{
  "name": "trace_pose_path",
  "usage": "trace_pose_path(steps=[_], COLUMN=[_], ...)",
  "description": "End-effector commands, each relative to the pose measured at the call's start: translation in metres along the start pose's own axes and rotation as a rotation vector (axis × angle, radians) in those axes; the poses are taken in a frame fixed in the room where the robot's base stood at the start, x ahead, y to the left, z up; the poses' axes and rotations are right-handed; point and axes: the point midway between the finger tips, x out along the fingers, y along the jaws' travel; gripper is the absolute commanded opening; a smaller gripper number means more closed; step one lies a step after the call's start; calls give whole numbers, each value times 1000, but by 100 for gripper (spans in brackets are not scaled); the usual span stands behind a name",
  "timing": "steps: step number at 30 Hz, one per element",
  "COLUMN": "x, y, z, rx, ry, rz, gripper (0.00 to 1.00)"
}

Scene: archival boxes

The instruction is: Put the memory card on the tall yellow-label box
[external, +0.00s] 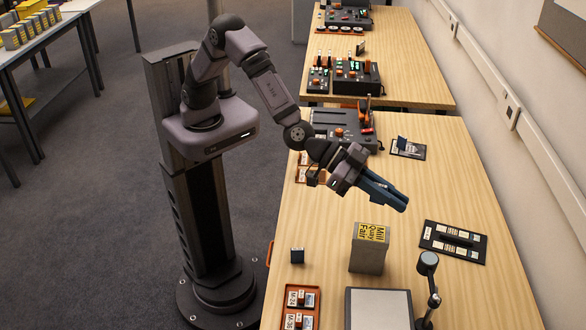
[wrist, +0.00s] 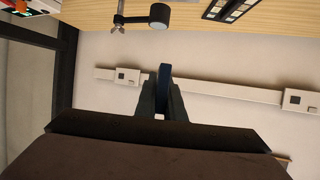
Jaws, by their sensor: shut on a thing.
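My gripper (external: 386,191) is held above the table, tilted down to the right, behind and above the tall box. In the wrist view my gripper (wrist: 162,112) is shut on a thin dark blue piece, seemingly the memory card (wrist: 164,76), seen edge-on between the fingers. Its face is hidden there. The tall yellow-label box (external: 368,257) is grey, stands upright on the table, and carries a yellow label reading "Mill Quay Fair".
A small dark block (external: 297,256) stands left of the box. A black tray with labelled pieces (external: 454,242) lies to its right. A lamp (external: 428,265), a pale panel (external: 378,309) and an orange tray (external: 298,304) are in front. Control consoles (external: 343,125) stand behind.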

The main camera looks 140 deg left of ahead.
Motion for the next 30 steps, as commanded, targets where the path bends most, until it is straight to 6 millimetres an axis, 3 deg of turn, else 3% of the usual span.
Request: trace_pose_path(steps=[11,24,30], x=[0,22,24], y=[0,0,0], z=[-1,51,55], rx=[11,12,12], ry=[3,1,5], rz=[33,32,32], gripper=[0,0,0])
